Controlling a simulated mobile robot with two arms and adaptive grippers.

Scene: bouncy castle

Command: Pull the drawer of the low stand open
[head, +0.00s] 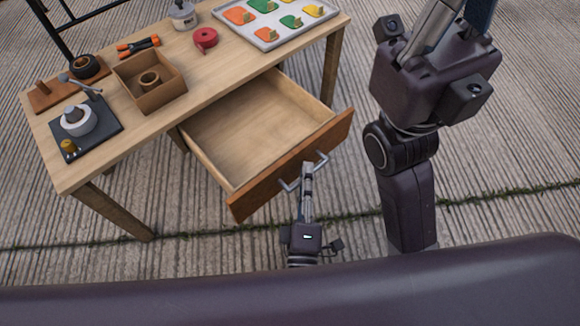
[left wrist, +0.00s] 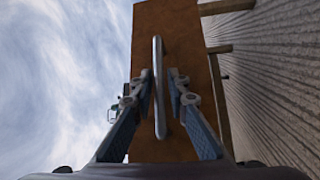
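The low stand (head: 205,78) is a wooden table with a drawer (head: 255,118) pulled far out toward me. The drawer is empty inside. Its brown front (head: 262,190) carries a curved metal handle (head: 319,158). My left gripper (head: 307,170) is at the handle. In the left wrist view, its two narrowly spaced fingers (left wrist: 160,80) lie on either side of the handle bar (left wrist: 158,105); I take them as shut on it, though the contact on the right side is not clear. My right gripper is not in view.
On the stand are a cardboard box (head: 150,85), a dark board with a white pot (head: 77,121), a red tape roll (head: 205,38), orange-handled tools (head: 138,46) and a tray (head: 266,43) of colourful pieces. My right arm hangs at the right over clear ribbed ground.

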